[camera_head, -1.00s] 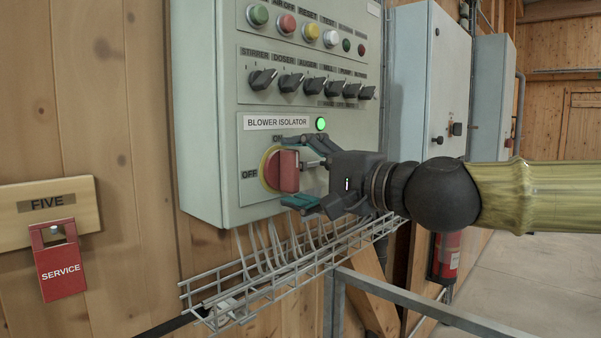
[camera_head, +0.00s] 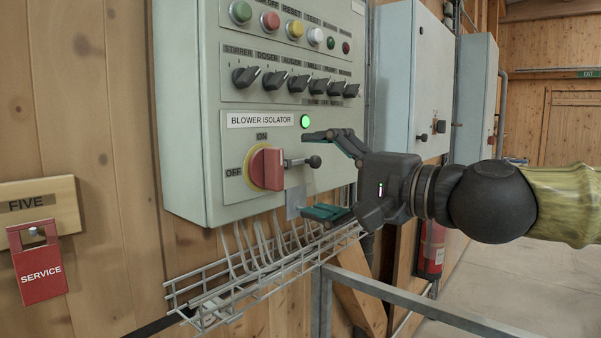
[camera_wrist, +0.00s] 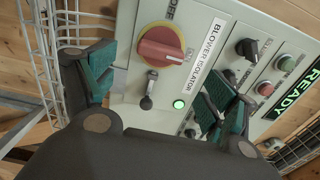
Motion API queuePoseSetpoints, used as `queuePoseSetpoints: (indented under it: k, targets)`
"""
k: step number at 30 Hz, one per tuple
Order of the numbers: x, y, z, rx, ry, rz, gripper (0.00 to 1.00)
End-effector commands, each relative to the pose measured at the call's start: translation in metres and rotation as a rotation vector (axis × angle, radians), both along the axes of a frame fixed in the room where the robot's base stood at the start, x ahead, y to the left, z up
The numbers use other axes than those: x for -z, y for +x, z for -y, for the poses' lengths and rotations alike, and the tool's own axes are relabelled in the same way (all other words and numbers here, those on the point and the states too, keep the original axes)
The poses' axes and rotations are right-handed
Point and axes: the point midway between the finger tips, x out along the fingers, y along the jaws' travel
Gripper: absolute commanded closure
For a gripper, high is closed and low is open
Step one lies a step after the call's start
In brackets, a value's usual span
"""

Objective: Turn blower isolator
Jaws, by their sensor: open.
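The blower isolator (camera_head: 267,168) is a red handle on a yellow disc, low on the grey control panel. Its handle stands upright, in line with the ON label above; OFF is at its left. It also shows in the wrist view (camera_wrist: 160,46). A small metal lever with a black knob (camera_head: 314,161) sticks out just right of the handle. A green lamp (camera_head: 305,121) glows beside the BLOWER ISOLATOR label (camera_head: 261,120). My gripper (camera_head: 314,176) is open and empty, right of the handle and apart from it, one finger above the knob's height and one below.
Rotary switches (camera_head: 298,83) and push buttons (camera_head: 292,29) sit higher on the panel. A wire cable tray (camera_head: 265,268) and a grey rail (camera_head: 420,300) run below. A red SERVICE tag (camera_head: 40,268) hangs at the left. More grey cabinets (camera_head: 412,80) stand behind my gripper.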

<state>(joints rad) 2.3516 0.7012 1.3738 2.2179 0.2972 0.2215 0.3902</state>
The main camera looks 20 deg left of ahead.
Motion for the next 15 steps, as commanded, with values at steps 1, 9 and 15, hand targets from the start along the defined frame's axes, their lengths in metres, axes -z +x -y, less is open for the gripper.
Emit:
queuePoseSetpoints:
  k: [1,9,15]
  targets:
    - [-0.001,-0.003,0.008,0.001,0.001,0.001,0.14]
    - [-0.001,-0.013,0.037,0.001,0.001,0.001,0.14]
    - [0.0,-0.017,0.046,0.001,0.0,0.0,0.14]
